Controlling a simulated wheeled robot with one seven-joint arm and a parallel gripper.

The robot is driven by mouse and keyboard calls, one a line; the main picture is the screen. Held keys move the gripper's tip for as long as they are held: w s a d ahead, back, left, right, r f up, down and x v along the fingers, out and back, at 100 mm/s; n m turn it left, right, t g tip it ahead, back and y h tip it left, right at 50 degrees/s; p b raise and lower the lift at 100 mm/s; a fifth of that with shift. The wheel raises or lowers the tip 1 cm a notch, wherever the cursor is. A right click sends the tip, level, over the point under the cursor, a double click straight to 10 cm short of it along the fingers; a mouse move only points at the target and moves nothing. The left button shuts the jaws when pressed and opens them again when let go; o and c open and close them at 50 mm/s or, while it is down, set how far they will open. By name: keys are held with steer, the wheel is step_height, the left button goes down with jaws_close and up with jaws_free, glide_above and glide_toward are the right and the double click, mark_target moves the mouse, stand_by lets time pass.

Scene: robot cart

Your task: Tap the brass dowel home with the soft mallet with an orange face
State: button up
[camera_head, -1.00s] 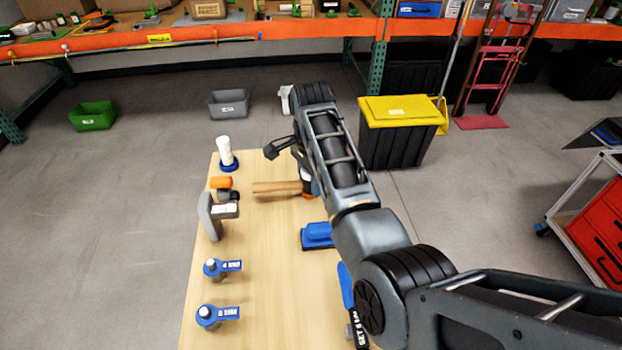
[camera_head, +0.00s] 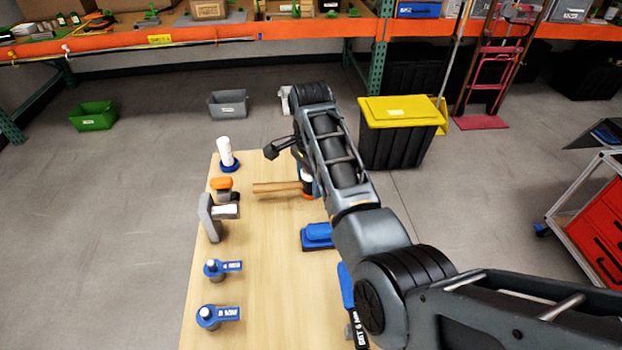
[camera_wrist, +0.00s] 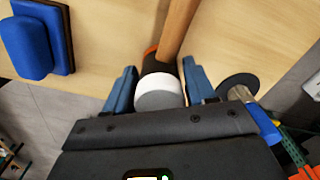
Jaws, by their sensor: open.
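A mallet with a wooden handle (camera_head: 273,187) lies on the table, its head partly hidden by my arm in the head view. In the wrist view the handle (camera_wrist: 177,27) runs away from me, and the dark head has a pale round face (camera_wrist: 158,93) toward me and an orange patch on its left side. My gripper (camera_wrist: 158,88) is open, its two blue fingers on either side of the head; I cannot tell whether they touch it. Another orange-topped tool (camera_head: 221,183) stands at the table's left edge. I cannot make out the brass dowel for certain.
The wooden table (camera_head: 270,265) has bare room in its middle. A grey clamp-like tool (camera_head: 210,220), two blue-tagged pieces and a white cylinder (camera_head: 225,150) on a blue base line its left edge. A blue block (camera_head: 317,233) lies by my arm.

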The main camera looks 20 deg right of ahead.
steer(key=shift+r+p, duration=1.4)
steer(key=shift+p, duration=0.05)
jaws_close()
steer(key=shift+r, duration=0.15)
steer(key=shift+r, duration=4.9)
